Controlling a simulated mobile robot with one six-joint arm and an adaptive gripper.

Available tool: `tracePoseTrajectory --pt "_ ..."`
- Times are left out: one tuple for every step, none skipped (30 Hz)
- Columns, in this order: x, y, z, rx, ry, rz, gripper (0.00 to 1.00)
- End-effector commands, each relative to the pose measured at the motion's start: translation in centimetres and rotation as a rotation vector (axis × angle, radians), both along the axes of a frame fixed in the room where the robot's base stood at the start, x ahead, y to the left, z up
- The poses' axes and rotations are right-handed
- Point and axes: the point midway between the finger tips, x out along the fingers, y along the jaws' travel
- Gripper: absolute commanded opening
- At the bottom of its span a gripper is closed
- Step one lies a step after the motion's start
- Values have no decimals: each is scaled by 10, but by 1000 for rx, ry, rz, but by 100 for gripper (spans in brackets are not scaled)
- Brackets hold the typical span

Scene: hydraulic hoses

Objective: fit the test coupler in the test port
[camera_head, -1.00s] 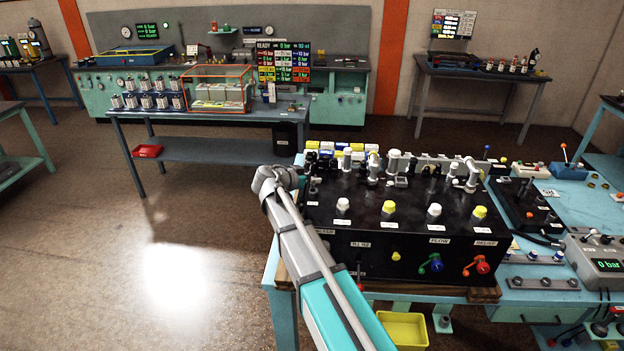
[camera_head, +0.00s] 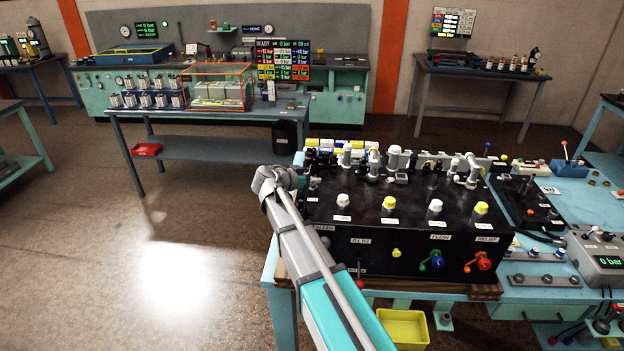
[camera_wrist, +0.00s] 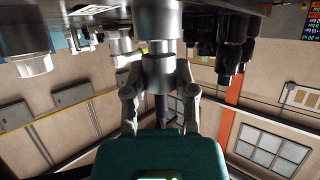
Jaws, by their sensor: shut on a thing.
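In the wrist view my gripper (camera_wrist: 159,103) is shut on a grey, stepped cylindrical part (camera_wrist: 158,72), which looks like the test coupler. Its upper end meets a wider grey cylinder (camera_wrist: 158,18); I cannot tell whether the two are joined or only in line. In the head view the end of my arm is at the left edge of the black valve block (camera_head: 365,262), and my fingers are hidden. I cannot single out the test port for certain in either view.
White and yellow caps (camera_head: 388,205) stand on the block's top, with several grey and dark fittings (camera_head: 394,160) behind them. In the wrist view dark fittings (camera_wrist: 233,45) are close on the right and a pale fitting (camera_wrist: 32,62) is on the left. A yellow bin (camera_head: 405,328) is below.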

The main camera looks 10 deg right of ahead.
Motion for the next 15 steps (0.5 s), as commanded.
tracePoseTrajectory --pt "0 0 -2 0 0 0 0" --pt "0 0 -2 0 0 0 0" --pt "0 0 -3 0 0 0 0" --pt "0 0 -4 0 0 0 0" --pt "0 0 -4 0 0 0 0" --pt "0 0 -5 0 0 0 0" --pt "0 0 -5 0 0 0 0" --pt "0 0 -6 0 0 0 0" --pt "0 0 -6 0 0 0 0" --pt "0 0 -7 0 0 0 0" --pt "0 0 -8 0 0 0 0" --pt "0 0 -8 0 0 0 0" --pt "0 0 -9 0 0 0 0" --pt "0 0 -9 0 0 0 0" --pt "0 0 -10 0 0 0 0"
